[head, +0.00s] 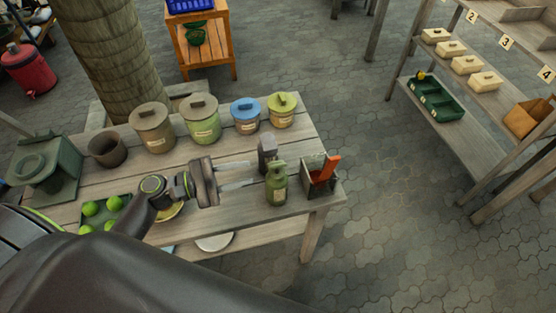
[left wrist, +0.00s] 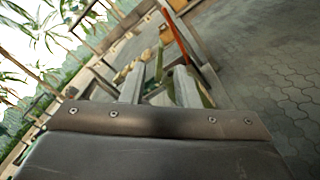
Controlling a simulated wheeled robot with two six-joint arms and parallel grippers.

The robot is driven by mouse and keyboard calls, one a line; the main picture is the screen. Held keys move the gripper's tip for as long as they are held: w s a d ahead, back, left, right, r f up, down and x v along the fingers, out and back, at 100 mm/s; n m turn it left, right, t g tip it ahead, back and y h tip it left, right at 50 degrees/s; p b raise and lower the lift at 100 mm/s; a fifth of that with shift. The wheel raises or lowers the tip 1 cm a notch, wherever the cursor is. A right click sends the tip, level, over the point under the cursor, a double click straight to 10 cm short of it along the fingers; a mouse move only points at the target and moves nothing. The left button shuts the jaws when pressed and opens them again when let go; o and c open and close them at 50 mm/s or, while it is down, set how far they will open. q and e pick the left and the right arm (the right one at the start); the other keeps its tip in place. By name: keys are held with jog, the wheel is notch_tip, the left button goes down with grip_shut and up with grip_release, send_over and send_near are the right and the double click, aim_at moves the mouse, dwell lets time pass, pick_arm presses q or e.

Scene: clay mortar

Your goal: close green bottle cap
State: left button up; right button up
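The green bottle (head: 277,188) stands upright near the right end of the wooden table. Its cap is at the top of the neck (head: 276,166); it is too small to tell how it sits. My left gripper (head: 252,174) reaches in from the left with its two fingers apart and nothing between them. Its tips are just left of the bottle, near neck height. In the left wrist view the gripper (left wrist: 160,88) also shows open, with green parts of the bottle (left wrist: 206,96) beyond and partly hidden by the right finger. My right gripper is not in view.
A dark grey block-like object (head: 267,152) stands just behind the bottle. A box with a red piece (head: 324,170) is close on its right, at the table's edge. Several lidded pots (head: 202,122) line the back. A green tray (head: 92,222) holds green balls at left.

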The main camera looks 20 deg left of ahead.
aim_at(278, 165)
pick_arm(q)
jog(key=p+x, duration=0.2)
jog(key=x, duration=0.6)
jog(key=shift+w+d+r+p, duration=0.1)
jog(key=shift+w+d+p, duration=0.05)
jog(key=shift+p, duration=0.2)
jog(key=shift+w+d, duration=0.3)
jog(key=shift+d, duration=0.15)
grip_shut()
